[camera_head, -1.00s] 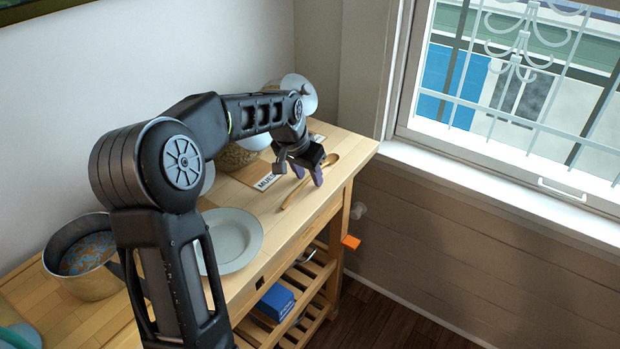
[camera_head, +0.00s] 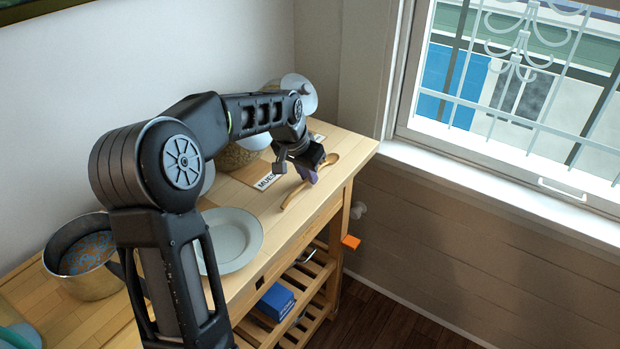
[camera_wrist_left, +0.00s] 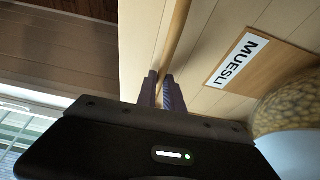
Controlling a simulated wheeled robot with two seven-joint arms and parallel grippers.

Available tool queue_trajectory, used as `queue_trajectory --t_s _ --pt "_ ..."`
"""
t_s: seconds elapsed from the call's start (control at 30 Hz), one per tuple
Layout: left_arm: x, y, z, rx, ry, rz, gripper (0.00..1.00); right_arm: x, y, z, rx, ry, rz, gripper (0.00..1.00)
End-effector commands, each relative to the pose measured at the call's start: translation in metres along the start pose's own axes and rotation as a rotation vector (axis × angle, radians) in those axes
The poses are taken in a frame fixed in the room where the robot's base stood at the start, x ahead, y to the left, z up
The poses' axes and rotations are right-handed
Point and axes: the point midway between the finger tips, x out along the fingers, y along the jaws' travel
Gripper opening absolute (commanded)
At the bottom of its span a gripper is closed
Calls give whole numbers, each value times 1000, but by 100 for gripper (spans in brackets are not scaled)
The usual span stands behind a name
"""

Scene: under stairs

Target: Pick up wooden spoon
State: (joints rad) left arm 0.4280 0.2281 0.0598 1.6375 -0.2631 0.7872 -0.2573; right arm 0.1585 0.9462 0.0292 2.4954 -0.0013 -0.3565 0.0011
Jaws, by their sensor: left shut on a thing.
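The wooden spoon (camera_head: 331,160) lies near the right end of the wooden cart top, close to its front edge. Its handle also shows in the left wrist view (camera_wrist_left: 176,35), running up from between the fingers. My left gripper (camera_head: 309,179) is shut on the spoon's handle, low at the tabletop. In the left wrist view its two fingers (camera_wrist_left: 160,92) close on either side of the handle. The spoon appears still at table height. My right gripper is not in view.
A plate (camera_head: 232,238) and a metal pot (camera_head: 80,262) stand on the cart top (camera_head: 285,222). A window sill (camera_head: 480,190) is at the right.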

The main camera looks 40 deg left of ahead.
Motion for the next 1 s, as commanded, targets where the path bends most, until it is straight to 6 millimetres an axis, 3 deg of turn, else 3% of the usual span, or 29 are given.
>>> queue_trajectory --t_s 0.43,0.8,1.0 --pt "-8 0 -4 0 2 -1 0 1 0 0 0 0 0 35" --pt "-70 0 -30 1 4 -1 0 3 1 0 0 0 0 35" --pt "-91 0 -38 0 1 -1 0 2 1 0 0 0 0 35"
